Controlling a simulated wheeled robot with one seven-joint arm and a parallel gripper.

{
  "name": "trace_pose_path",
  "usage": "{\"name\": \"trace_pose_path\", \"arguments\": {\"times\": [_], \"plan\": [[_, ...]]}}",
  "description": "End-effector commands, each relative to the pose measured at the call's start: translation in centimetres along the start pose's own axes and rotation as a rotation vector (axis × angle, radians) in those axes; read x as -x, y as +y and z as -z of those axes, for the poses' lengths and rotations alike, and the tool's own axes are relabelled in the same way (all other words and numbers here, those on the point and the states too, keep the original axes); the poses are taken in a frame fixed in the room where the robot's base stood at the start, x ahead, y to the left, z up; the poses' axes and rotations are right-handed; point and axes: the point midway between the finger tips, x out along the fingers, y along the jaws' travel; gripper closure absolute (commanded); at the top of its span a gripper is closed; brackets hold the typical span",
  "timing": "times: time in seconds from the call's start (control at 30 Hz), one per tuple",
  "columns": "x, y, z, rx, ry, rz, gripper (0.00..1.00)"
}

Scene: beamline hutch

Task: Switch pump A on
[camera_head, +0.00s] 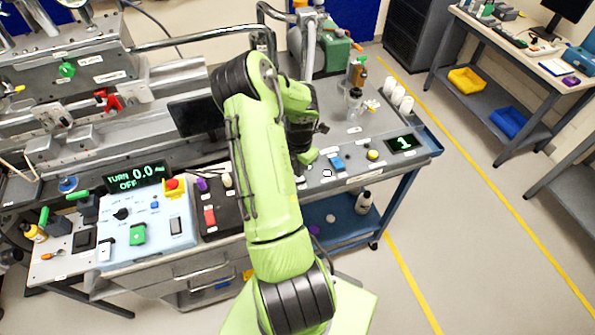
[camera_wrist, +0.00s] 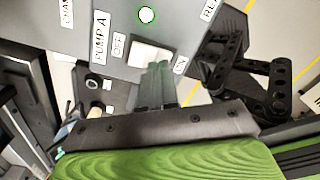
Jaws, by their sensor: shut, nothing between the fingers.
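In the wrist view the pump A label (camera_wrist: 100,38) is on a grey panel. Beside it a white rocker switch (camera_wrist: 148,54) sits between an OFF label (camera_wrist: 119,46) and an ON label (camera_wrist: 180,65). A round whitish lamp (camera_wrist: 146,15) shows above the switch. My gripper (camera_wrist: 159,72) is shut and empty, with its fingertips over the switch's lower edge, toward the ON side. I cannot tell whether they touch it, and they hide part of it. In the head view my gripper (camera_head: 306,158) is low over the right bench, partly behind my arm.
A blue control box (camera_head: 150,235) with a red button stands left of my arm. A yellow knob (camera_head: 372,155), a small display reading 1 (camera_head: 403,143) and white cups (camera_head: 398,95) are on the right bench. The floor at right is clear.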

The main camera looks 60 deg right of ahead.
Motion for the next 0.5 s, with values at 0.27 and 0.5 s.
{"name": "trace_pose_path", "arguments": {"times": [0.27, 0.5], "plan": [[3.1, 0.0, 0.0, 0.000, -0.001, -0.001, 1.00], [5.3, 0.0, 0.0, 0.000, -0.001, 0.000, 1.00]]}}
